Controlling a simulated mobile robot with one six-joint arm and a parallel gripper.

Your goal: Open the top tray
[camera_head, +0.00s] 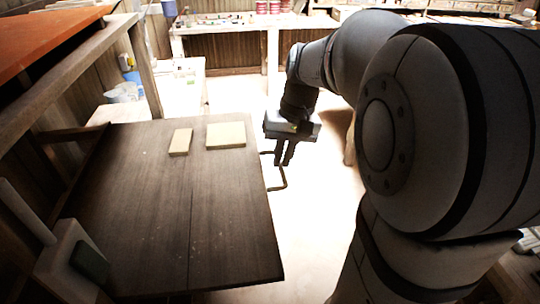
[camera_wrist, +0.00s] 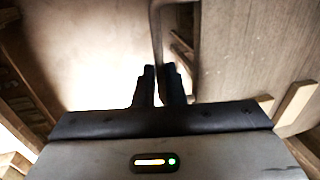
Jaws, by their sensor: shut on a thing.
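The tray is a dark wooden board (camera_head: 140,205) that extends out at the left and middle of the head view. It fills the right of the wrist view (camera_wrist: 245,50). A thin dark bar handle (camera_head: 284,182) sticks out from its right edge; it runs up between my fingers in the wrist view (camera_wrist: 156,35). My gripper (camera_head: 284,163) is at this handle, pointing down, with its fingers close together around the bar. The fingertips also show in the wrist view (camera_wrist: 160,70), shut on the handle. The exact contact is dark and partly hidden.
A narrow tan tile (camera_head: 180,142) and a wider tan tile (camera_head: 226,135) lie at the board's far end. A pale block with a dark pad (camera_head: 75,262) stands at the near left. A wooden frame post (camera_head: 146,70) rises behind. Bright floor is clear right of the board.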

